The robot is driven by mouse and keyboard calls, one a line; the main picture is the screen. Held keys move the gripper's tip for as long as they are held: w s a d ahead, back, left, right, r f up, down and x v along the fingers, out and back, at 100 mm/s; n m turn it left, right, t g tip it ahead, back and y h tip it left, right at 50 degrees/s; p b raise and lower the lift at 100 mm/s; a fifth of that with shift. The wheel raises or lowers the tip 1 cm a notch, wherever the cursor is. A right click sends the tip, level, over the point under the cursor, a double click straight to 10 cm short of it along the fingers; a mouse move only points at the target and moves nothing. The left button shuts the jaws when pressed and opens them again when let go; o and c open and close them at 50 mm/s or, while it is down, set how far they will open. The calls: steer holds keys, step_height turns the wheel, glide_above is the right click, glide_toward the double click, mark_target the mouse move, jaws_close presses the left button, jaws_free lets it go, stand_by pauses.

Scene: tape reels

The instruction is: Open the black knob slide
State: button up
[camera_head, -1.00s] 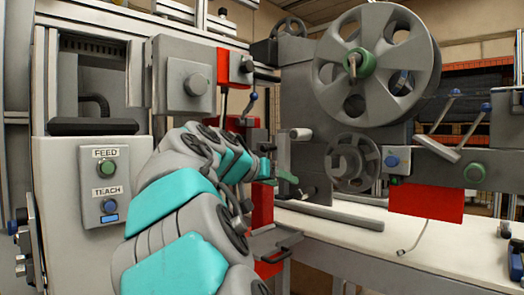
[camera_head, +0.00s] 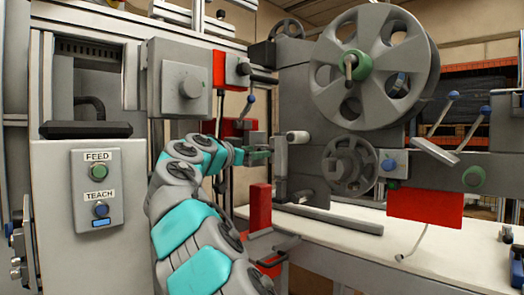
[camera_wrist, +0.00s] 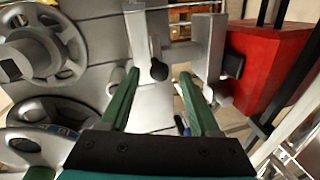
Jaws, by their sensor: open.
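In the wrist view, a dark round knob (camera_wrist: 159,69) on a short stem shows beyond my gripper, in line with the gap between its fingertips. It sits before a pale grey upright plate (camera_wrist: 140,45). My gripper (camera_wrist: 159,76) has two green fingers, spread apart with nothing held between them. I cannot tell whether the fingertips reach the knob. In the head view my gripper (camera_head: 260,152) is beside the grey machine upright, below the red block. The knob is too small or hidden to make out there.
A red box (camera_wrist: 265,60) with a black block (camera_wrist: 232,65) stands right of the fingers in the wrist view. A large grey reel (camera_head: 375,65) is at the right of the head view. A control panel (camera_head: 97,190) is at the left. The white bench (camera_head: 370,240) is mostly clear.

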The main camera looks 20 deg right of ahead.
mark_target(262, 149)
steer(key=shift+p+x, duration=0.35)
steer(key=shift+x, duration=1.55)
jaws_close()
